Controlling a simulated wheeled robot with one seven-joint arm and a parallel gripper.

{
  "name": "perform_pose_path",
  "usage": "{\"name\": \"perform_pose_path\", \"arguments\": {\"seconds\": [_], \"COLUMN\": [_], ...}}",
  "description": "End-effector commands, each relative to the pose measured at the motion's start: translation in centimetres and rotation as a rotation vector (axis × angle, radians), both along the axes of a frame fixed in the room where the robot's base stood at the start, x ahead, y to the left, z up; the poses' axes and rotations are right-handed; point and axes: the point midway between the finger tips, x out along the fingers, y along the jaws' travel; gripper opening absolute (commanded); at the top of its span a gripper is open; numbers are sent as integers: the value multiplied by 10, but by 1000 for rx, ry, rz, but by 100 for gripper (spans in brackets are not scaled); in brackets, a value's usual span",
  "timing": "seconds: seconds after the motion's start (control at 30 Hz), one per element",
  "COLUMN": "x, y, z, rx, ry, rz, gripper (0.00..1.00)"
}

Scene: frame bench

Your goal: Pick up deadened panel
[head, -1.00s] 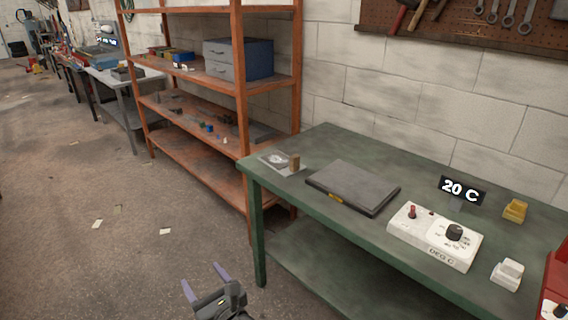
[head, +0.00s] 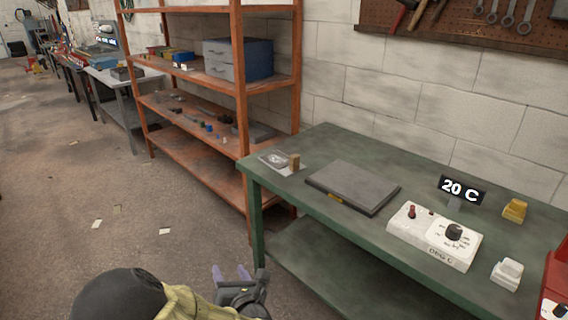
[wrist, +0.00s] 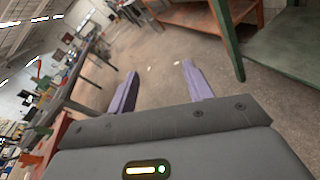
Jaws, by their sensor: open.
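On the green bench (head: 330,240) lies a flat dark grey slab (head: 352,186) with a small yellow mark on its front edge. Left of it, at the bench's left end, a thin light grey plate (head: 272,160) carries a silvery patch, and a small brown block (head: 295,162) stands at its right. I cannot tell for sure which of these is the deadened panel. My gripper (head: 231,272) is open and empty, in front of the bench's left end and apart from everything. In the wrist view its two purple fingers (wrist: 160,72) are spread over bare floor.
A white control box (head: 435,235) with a dial and a red switch stands right of the slab, by a "20 C" display (head: 461,190). Yellow (head: 515,210) and white (head: 507,272) blocks lie further right. An orange shelf (head: 242,100) stands behind left. Floor left is mostly clear.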

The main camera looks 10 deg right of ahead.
Motion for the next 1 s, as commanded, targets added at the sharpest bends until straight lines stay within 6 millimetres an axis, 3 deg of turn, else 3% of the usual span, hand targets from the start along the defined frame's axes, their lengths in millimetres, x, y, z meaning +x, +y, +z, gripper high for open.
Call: {"name": "perform_pose_path", "arguments": {"seconds": [0.03,0.2,0.47,0.73,1.0], "x": [7,11,-14,-63,-122], "y": [-20,-75,-133,-175,-207], "z": [-4,-24,-30,-3,33], "rx": [107,512,1112,1642,1996], "ry": [90,401,725,866,755], "rz": [-91,-416,-921,-1460,-1967], "gripper": [51,51,51,51,51]}}
